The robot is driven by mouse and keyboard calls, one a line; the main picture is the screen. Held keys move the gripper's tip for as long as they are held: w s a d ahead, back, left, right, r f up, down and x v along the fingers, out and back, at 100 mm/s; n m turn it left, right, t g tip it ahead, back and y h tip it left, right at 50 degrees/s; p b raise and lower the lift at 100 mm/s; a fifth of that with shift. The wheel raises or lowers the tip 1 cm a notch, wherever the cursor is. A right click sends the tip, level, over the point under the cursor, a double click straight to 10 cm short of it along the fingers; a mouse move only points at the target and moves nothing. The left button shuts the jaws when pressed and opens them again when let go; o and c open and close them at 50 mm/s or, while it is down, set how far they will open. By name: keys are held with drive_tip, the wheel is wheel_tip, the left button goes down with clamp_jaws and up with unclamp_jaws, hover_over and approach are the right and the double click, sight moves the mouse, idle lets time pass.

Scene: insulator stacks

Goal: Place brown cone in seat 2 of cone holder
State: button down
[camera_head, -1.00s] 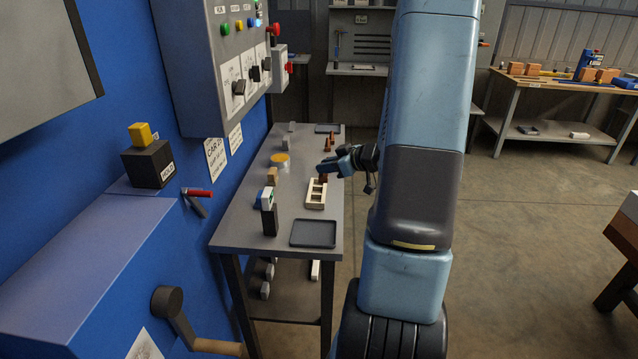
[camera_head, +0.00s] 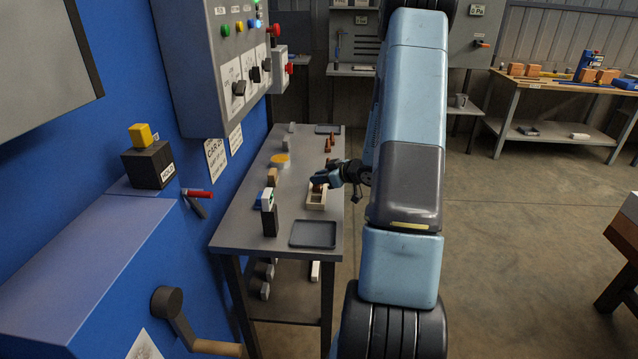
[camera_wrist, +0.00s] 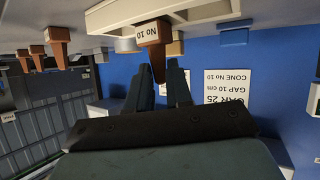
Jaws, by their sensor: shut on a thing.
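The brown cone (camera_wrist: 155,38), marked No 10, is between the two fingers of my gripper (camera_wrist: 160,85), which is shut on it. In the wrist view its narrow end points towards my palm and its wide end lies close to the pale cone holder (camera_wrist: 105,18). In the head view the cone holder (camera_head: 316,204) stands on the grey bench, with my gripper (camera_head: 322,180) over its far end. I cannot tell whether the cone touches the holder. The seat beneath it is hidden.
More brown cones (camera_wrist: 58,52) stand apart in a row, farther along the bench in the head view (camera_head: 328,146). A dark tray (camera_head: 313,234) lies at the near end. A yellow-topped round thing (camera_head: 280,160) and small blocks (camera_head: 272,177) stand left of the holder.

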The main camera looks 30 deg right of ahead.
drive_tip(key=shift+f, duration=0.85)
drive_tip(key=c, duration=1)
unclamp_jaws()
drive_tip(key=shift+c, duration=0.2)
drive_tip(key=shift+s+d, duration=0.1)
